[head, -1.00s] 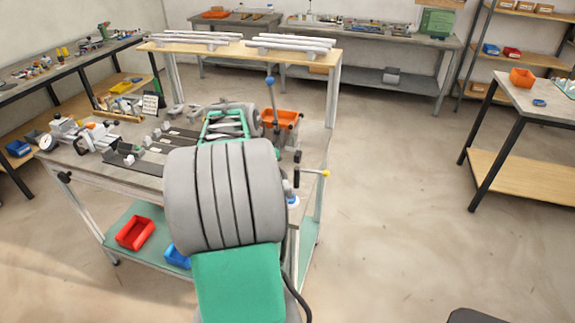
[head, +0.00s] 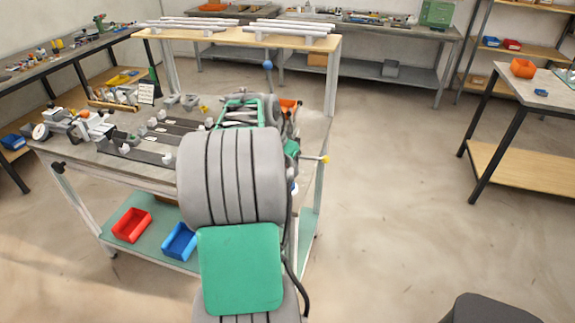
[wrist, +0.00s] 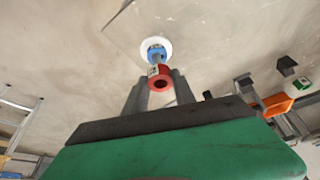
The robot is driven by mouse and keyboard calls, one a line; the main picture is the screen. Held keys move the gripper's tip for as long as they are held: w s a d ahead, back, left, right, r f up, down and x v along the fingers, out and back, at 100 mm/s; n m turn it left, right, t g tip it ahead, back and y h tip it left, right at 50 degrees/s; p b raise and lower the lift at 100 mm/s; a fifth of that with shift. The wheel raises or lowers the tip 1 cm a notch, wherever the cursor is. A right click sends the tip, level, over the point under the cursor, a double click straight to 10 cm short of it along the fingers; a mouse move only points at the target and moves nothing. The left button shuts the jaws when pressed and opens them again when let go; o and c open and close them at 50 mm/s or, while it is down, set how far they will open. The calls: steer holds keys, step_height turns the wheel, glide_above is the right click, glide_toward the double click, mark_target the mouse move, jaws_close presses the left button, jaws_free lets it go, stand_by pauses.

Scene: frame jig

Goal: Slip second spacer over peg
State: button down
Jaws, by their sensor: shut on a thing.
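My gripper (wrist: 160,80) shows in the wrist view, its two grey fingers shut on a red spacer (wrist: 161,84). The spacer is a short ring with a dark hole facing the camera. Beyond it, in line, is a blue ring-like piece (wrist: 157,51) on a round white base (wrist: 147,44). The peg itself cannot be made out, and whether red and blue touch is unclear. In the head view my arm hides the gripper and the spacer; a bit of white and blue (head: 294,188) shows at the arm's right edge.
The workbench (head: 70,160) carries clamps and dark rails left of my arm. A yellow-tipped lever (head: 325,159) sticks out on the right.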

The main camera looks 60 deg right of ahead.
steer(key=shift+f+b, duration=0.35)
steer(key=shift+f, duration=0.4)
steer(key=c, duration=0.9)
jaws_free()
steer(key=shift+c, duration=0.2)
steer(key=v, duration=0.8)
steer(key=shift+f, duration=0.1)
